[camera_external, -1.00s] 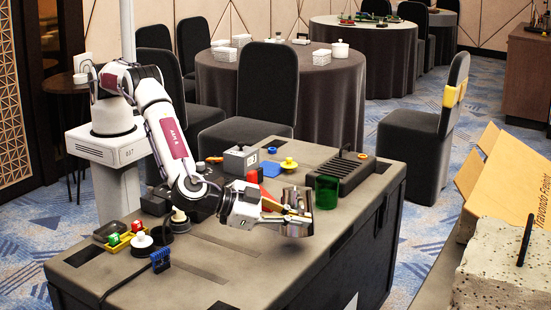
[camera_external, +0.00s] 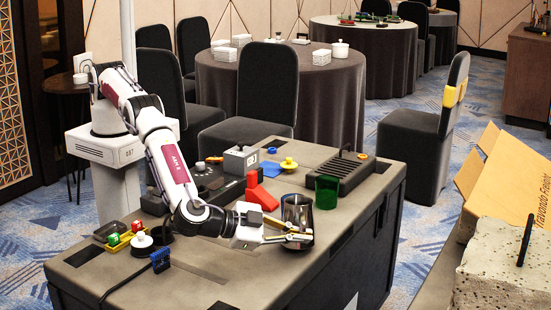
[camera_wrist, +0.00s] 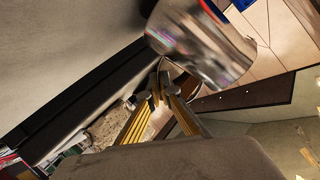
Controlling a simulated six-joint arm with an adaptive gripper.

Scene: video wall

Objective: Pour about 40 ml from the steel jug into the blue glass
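The steel jug (camera_external: 297,210) is at the right front of the black case, close to its edge. It stands about upright in the outside view and fills the top of the wrist view (camera_wrist: 200,40). My gripper (camera_external: 298,238) has its yellow-sided fingers at the jug's lower part; in the wrist view the fingers (camera_wrist: 163,95) converge near the jug's handle and look closed on it. Whether the jug's base touches the case top I cannot tell. A dark green glass (camera_external: 327,192) stands just behind and right of the jug, apart from it.
A red block (camera_external: 261,192), a grey box (camera_external: 241,160) and a slotted black unit (camera_external: 342,172) stand behind my gripper. A yellow tray (camera_external: 119,243) and a blue rack (camera_external: 160,260) lie at the left. The front middle of the case is clear.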

